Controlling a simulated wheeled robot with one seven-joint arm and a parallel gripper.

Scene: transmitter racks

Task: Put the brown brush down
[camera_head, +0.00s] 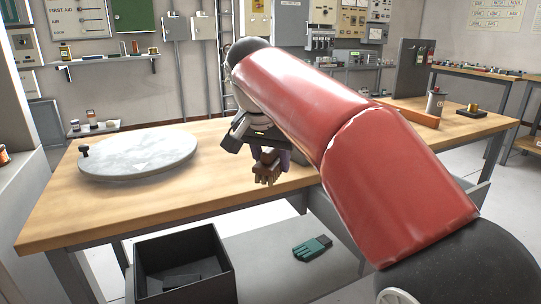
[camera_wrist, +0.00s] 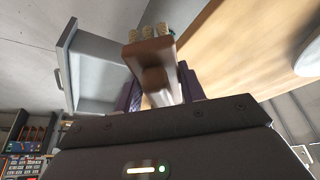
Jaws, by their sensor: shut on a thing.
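The brown brush (camera_head: 267,171) is held by my gripper (camera_head: 270,154) in the head view, with its bristle tufts hanging down near the front edge of the wooden table (camera_head: 130,214). In the wrist view the brown brush (camera_wrist: 150,50) sticks out from between the purple fingers of my gripper (camera_wrist: 158,90), which are shut on it. Its pale bristles show at the far end. The brush appears clear of the tabletop, though the exact gap is hard to tell. My red arm hides part of the table behind it.
A round marble slab (camera_head: 138,154) with a dark knob lies on the table's left. Below the front edge are a dark open bin (camera_head: 222,268) and a teal object (camera_head: 312,248) on a grey surface. An open grey drawer (camera_wrist: 95,70) shows in the wrist view. Bare tabletop lies left of my gripper.

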